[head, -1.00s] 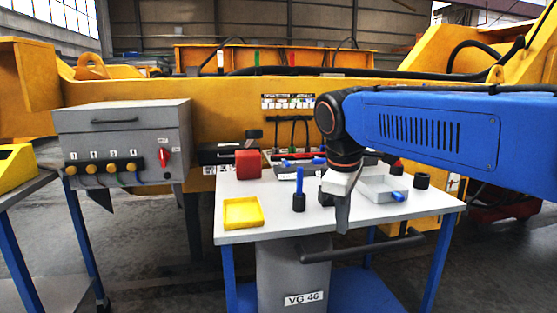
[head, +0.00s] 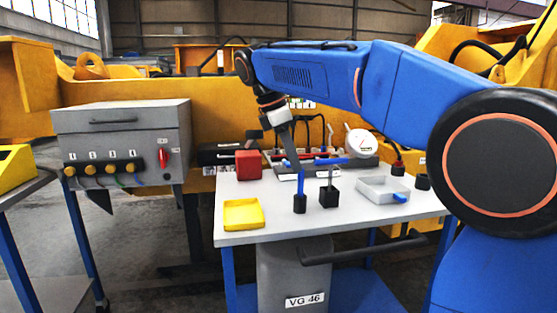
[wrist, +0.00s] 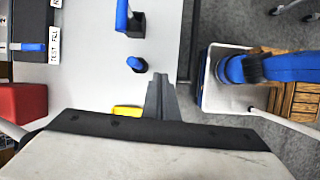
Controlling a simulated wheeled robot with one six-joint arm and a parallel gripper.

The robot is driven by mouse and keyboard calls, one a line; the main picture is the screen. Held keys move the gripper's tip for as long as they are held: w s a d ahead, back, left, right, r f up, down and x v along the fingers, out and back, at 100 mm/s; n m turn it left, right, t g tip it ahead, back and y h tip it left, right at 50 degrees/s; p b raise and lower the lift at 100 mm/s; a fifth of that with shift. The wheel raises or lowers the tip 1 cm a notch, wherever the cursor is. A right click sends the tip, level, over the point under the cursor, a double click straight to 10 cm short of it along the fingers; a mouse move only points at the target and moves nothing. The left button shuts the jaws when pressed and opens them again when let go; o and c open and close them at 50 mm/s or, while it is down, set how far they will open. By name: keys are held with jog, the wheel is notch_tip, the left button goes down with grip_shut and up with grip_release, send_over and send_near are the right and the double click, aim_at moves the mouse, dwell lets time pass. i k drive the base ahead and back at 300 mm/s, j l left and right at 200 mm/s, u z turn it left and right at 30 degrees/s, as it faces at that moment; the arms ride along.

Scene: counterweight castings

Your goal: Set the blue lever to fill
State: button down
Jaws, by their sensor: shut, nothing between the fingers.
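A blue lever (wrist: 33,47) shows at the left of the wrist view on a dark plate. Its end lies beside a white strip (wrist: 54,60) lettered TEST and FILL; I cannot tell which word it is set to. Blue handles (head: 332,161) also show on the low block at the back of the table in the head view. My gripper (head: 296,166) is shut and empty, pointing down over the table in front of that block. In the wrist view its fingers (wrist: 160,82) are together, well to the right of the lever and apart from it.
A blue upright peg (head: 300,180) in a black base stands close to my gripper, with a black block (head: 329,197) beside it. A red block (head: 249,164), yellow tray (head: 243,214) and grey tray (head: 378,190) share the table. A white round gauge (head: 361,143) stands behind.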

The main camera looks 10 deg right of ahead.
aim_at(285, 164)
jog(key=i, duration=0.95)
